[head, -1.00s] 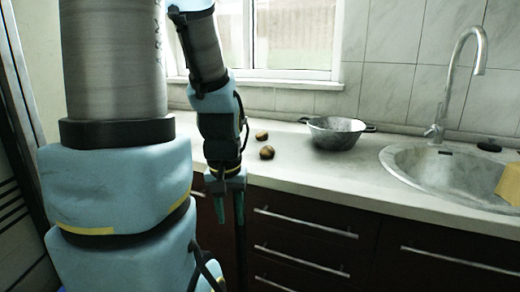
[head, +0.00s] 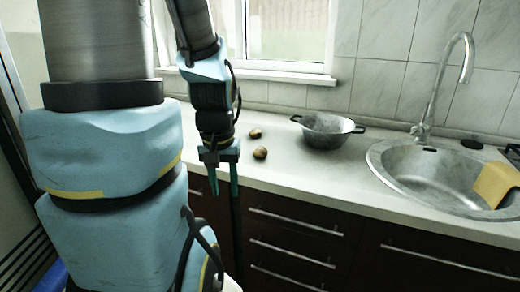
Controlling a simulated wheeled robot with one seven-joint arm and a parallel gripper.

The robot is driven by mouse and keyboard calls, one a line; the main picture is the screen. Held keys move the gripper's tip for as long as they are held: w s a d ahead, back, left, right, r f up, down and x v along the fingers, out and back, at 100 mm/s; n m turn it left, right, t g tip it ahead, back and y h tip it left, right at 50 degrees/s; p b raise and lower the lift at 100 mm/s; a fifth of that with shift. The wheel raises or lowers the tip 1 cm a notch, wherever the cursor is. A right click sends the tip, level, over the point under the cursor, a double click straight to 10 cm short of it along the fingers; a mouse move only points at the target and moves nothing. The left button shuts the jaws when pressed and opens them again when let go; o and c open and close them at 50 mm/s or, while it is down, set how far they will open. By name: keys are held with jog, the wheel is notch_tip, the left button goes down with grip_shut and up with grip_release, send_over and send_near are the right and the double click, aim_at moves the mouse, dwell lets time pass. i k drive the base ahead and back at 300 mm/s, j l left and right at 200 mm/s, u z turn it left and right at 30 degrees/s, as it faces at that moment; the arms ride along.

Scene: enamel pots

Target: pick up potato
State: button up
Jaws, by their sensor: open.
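Two brown potatoes lie on the pale counter (head: 300,174). One potato (head: 260,153) is nearer the front, and the other potato (head: 255,133) is a little behind it. My gripper (head: 224,190) points down, left of the nearer potato in the picture, with its fingertips below the line of the counter's front edge. Its two green fingers are apart with nothing between them. It does not touch either potato. My arm hides the counter to the left of the potatoes.
A grey enamel pot (head: 326,132) with two handles stands right of the potatoes. Dark drawers (head: 300,235) are below.

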aim_at(261, 153)
jog(key=i+j, duration=0.4)
jog(key=j, duration=0.15)
jog(key=i+j, duration=0.4)
jog(key=j, duration=0.1)
